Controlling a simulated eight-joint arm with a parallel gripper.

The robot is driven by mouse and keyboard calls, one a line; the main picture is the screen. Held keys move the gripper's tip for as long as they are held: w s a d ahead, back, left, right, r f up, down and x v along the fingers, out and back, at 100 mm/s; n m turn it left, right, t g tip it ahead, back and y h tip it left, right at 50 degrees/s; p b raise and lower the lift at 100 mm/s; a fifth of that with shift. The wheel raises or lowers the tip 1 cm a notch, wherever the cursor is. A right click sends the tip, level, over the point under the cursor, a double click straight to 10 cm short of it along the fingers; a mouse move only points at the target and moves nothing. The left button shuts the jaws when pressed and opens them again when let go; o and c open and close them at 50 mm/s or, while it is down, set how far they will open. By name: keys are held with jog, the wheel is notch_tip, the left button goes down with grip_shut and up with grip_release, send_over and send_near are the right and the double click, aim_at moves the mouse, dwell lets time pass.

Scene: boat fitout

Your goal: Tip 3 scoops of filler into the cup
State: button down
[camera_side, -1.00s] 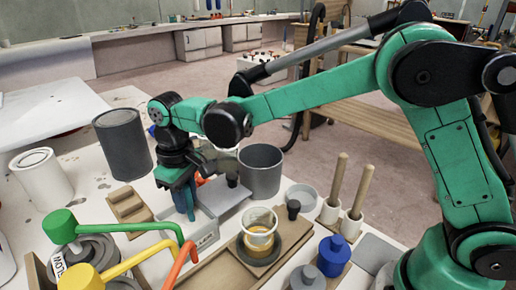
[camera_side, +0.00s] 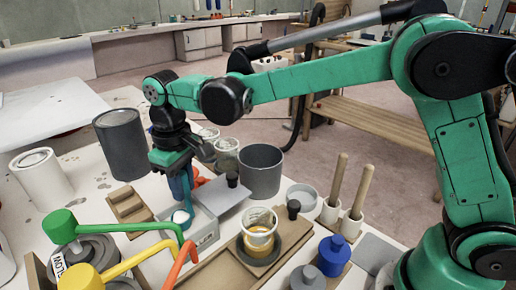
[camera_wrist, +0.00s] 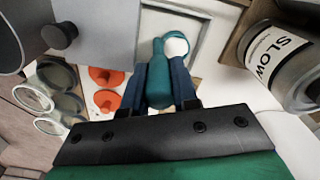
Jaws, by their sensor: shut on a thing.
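My gripper (camera_side: 181,190) is shut on the handle of a teal scoop (camera_side: 181,219), with a blue finger on each side of the handle. In the wrist view my gripper (camera_wrist: 162,85) has the scoop (camera_wrist: 158,50) between its fingers. A white mound of filler (camera_wrist: 176,47) shows in the scoop bowl. The scoop is over the open grey filler box (camera_side: 207,234), whose pale inside (camera_wrist: 196,22) shows in the wrist view. The clear cup (camera_side: 259,220) stands to the right on a dark round base, with yellowish material in it.
A grey pot (camera_side: 260,172) stands behind the cup. Green, yellow and orange curved handles (camera_side: 120,226) reach in at the front left. A can marked SLOW (camera_wrist: 285,62) is right in the wrist view. Orange pieces (camera_wrist: 106,77) and clear cups (camera_wrist: 60,75) lie left of my gripper.

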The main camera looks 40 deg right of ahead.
jog(key=shift+r, duration=2.75)
jog(key=s+d+n, duration=0.8)
jog(key=n, duration=0.2)
jog(key=s+a+f+n+t+h, duration=0.1)
jog(key=s+a+t+h, duration=0.3)
jog(key=t, duration=0.6)
jog(key=shift+s+f+n+h, duration=0.2)
jog(key=shift+s+n+h, duration=0.1)
jog(key=shift+s+h, duration=1.15)
jog(key=shift+s+y, duration=0.2)
jog(key=shift+y, duration=0.05)
